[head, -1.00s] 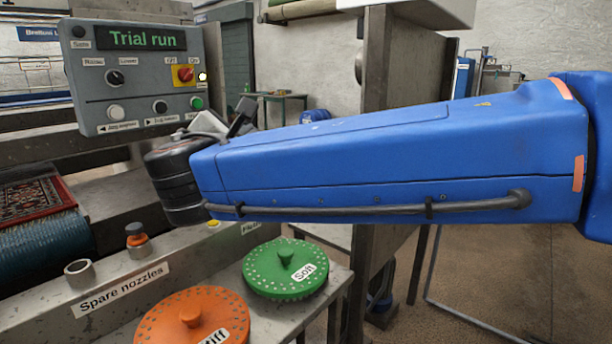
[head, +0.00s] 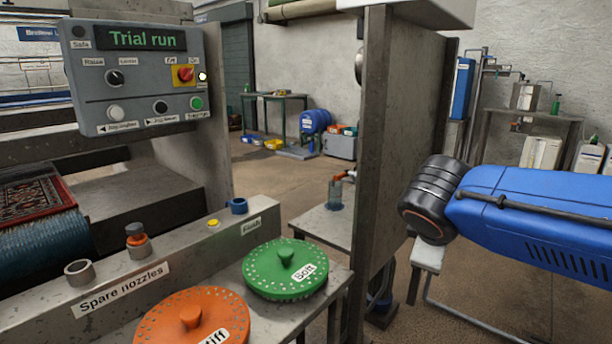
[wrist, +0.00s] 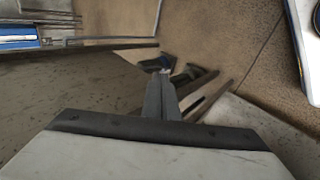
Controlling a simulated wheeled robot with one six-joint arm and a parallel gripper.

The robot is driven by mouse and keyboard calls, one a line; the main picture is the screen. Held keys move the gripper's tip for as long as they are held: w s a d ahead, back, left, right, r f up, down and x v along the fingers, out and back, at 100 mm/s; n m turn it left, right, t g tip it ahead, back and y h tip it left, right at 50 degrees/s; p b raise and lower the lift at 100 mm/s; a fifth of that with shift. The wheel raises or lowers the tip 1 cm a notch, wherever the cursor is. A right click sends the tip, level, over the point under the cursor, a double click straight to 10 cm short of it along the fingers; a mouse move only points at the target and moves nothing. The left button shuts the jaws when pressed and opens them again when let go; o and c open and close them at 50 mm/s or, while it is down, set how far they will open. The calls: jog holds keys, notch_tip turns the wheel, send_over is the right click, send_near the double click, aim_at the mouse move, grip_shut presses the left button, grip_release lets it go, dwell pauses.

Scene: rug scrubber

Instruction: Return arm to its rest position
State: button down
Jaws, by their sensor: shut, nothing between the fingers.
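My arm is the blue link with a black joint at the right of the head view, in front of the grey metal post (head: 372,150) and apart from the control panel (head: 135,75). My gripper (wrist: 165,78) shows in the wrist view, its fingers together with nothing between them. In the head view I cannot make out its fingertips. The panel's display reads "Trial run", and a red switch (head: 185,74) sits on a yellow plate.
A green disc (head: 270,262) marked "Soft" and an orange disc (head: 172,325) lie on the shelf. The spare nozzle ledge (head: 200,258) holds a few small fittings. A rug (head: 35,203) lies at the left. Open floor (head: 275,185) shows behind.

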jog(key=s+d+f+m+g+y, duration=0.2)
jog(key=s+d+f+m+y, duration=0.1)
jog(key=s+f+m, duration=0.8)
jog(key=shift+s+f+y, duration=0.4)
jog(key=shift+s+y, duration=0.2)
jog(key=shift+s, duration=1.2)
dwell(5.1)
